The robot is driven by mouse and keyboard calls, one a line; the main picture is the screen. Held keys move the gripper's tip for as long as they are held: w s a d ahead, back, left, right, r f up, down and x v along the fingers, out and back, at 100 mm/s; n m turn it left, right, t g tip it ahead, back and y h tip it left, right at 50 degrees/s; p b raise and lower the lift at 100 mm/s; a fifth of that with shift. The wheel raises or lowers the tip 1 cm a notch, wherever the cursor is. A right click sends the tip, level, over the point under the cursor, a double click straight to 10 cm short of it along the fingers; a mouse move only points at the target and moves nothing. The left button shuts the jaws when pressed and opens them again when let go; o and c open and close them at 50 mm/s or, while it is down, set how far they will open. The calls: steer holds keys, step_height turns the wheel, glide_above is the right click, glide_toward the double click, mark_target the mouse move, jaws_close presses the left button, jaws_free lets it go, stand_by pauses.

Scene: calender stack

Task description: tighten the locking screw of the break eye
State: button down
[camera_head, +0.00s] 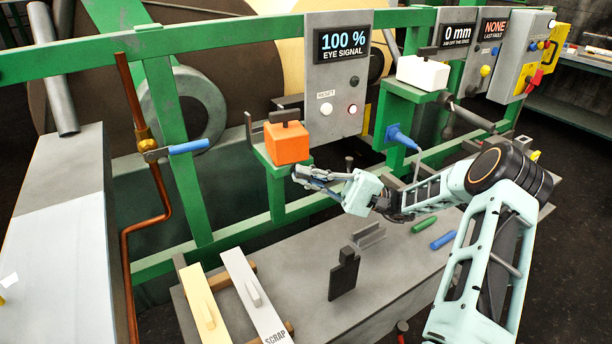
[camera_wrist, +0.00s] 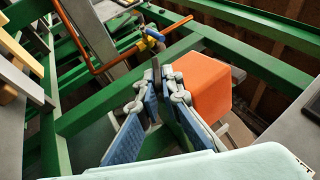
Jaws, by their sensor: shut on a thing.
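The break eye is an orange box (camera_head: 287,143) on a green bracket (camera_head: 277,185) in front of the grey panel. It also shows in the wrist view (camera_wrist: 198,88), just right of the fingers. My gripper (camera_head: 299,173) is at the bracket's right side, just below the orange box. In the wrist view its blue-padded fingers (camera_wrist: 157,88) converge on a small dark piece, which appears to be the locking screw (camera_wrist: 156,70). The fingers hide most of the screw, and I cannot tell how far in it sits. The display (camera_head: 342,42) reads 100 % eye signal.
A white box (camera_head: 423,72) sits on a second green bracket to the right. A copper pipe (camera_head: 164,205) with a blue-handled valve (camera_head: 188,147) stands at left. The grey bench (camera_head: 300,265) below carries a black upright block (camera_head: 344,275) and green and blue rolls.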

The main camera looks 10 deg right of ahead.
steer(key=c, duration=2.1)
jaws_free()
steer(key=v, duration=1.2)
